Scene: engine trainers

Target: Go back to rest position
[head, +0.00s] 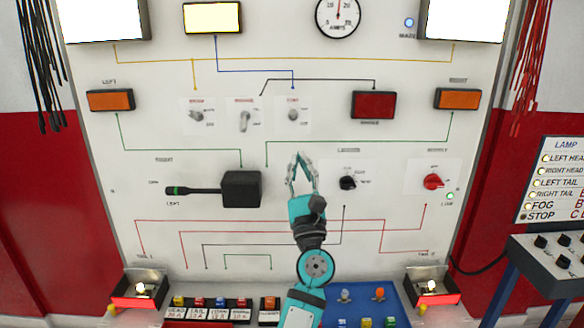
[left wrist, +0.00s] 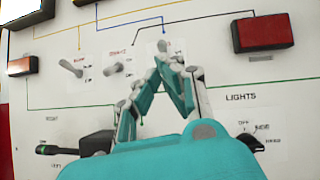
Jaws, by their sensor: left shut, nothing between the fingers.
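My left gripper (head: 302,168) is shut and empty in front of the white trainer panel (head: 300,125). It stands between the black turn-signal lever box (head: 241,189) on its left and the black lights knob (head: 347,183) on its right. In the left wrist view the gripper's fingers (left wrist: 160,65) meet at the tips, just below a toggle switch (left wrist: 163,47). I cannot tell whether the tips touch the panel. My right gripper is in neither view.
A red knob (head: 433,181) sits to the right. Lamp boxes (head: 140,288) and a blue tray (head: 375,300) stand along the bottom. Black cables (head: 40,60) and red cables (head: 530,60) hang at the sides. A control box (head: 550,262) stands at the lower right.

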